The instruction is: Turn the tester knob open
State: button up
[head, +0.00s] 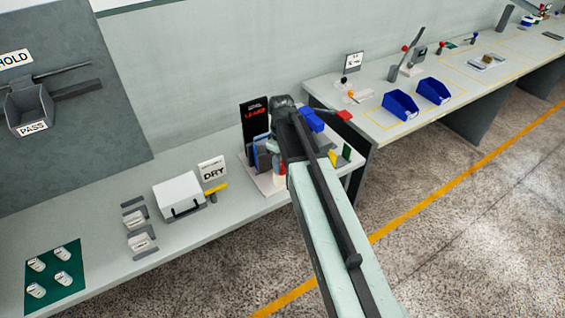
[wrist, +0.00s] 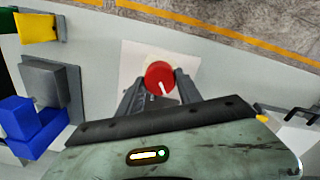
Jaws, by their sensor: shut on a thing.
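The tester knob (wrist: 159,76) is red and round with a white pointer line, and sits on a pale square plate (wrist: 133,55) in the wrist view. My gripper (wrist: 160,84) has one finger on either side of the knob and is shut on it. The white line points down and slightly right in that view. In the head view my arm covers most of the tester, and the knob itself is hard to make out there. A black panel with red markings (head: 255,118) stands behind my gripper in the head view.
Blue blocks (wrist: 38,125), a grey block (wrist: 50,82) and a yellow piece (wrist: 36,27) stand left of the knob in the wrist view. A white box (head: 180,192) and a DRY sign (head: 212,169) stand left of my arm. Blue bins (head: 400,105) are on the far bench.

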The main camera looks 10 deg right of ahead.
jog(key=n, duration=0.6)
jog(key=shift+w+n, duration=0.15)
jog(key=shift+n, duration=0.15)
jog(key=n, duration=1.1)
jog(key=shift+d+n, duration=0.1)
jog(key=shift+n, duration=0.2)
jog(key=n, duration=0.5)
jog(key=shift+n, duration=0.4)
jog(key=o, duration=1.4)
jog(key=shift+c, duration=0.2)
